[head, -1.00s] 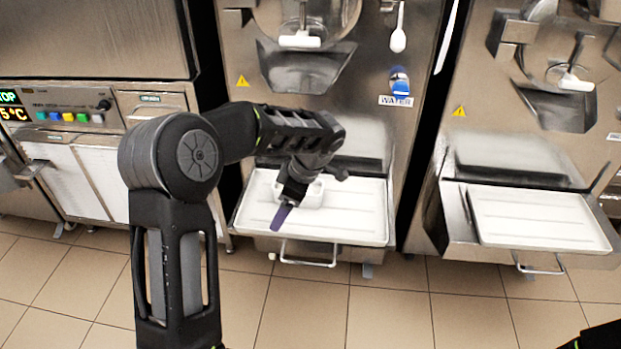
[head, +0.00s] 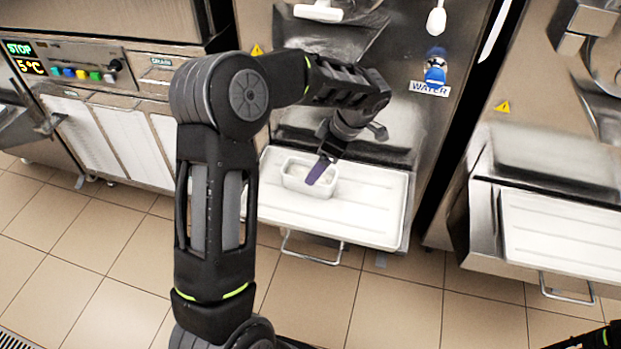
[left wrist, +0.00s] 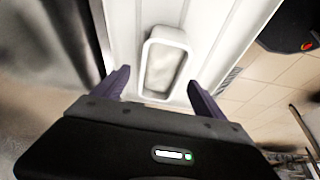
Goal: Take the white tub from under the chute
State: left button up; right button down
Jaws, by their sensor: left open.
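The white tub (head: 295,176) stands upright on the white shelf tray (head: 368,212) of the middle machine, below the metal chute (head: 330,38). In the left wrist view the tub (left wrist: 148,66) shows from above as an oblong with rounded corners, holding something pale. My left gripper (head: 318,172) is above the tub's right part in the head view. In the left wrist view my left gripper (left wrist: 158,82) is open, its purple fingers apart on either side of the tub's near end. I cannot tell if they touch it. My right gripper is not in view.
A metal handle (head: 312,250) hangs below the tray's front. A blue-capped WATER valve (head: 435,68) is on the machine's front. A second machine with a white tray (head: 565,238) stands at the right. The tiled floor in front is clear.

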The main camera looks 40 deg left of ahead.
pick_arm(q)
jog(key=shift+x, duration=0.85)
jog(key=shift+x, duration=2.65)
jog(key=shift+s+d, duration=0.1)
jog(key=shift+c, duration=0.5)
jog(key=c, duration=1.5)
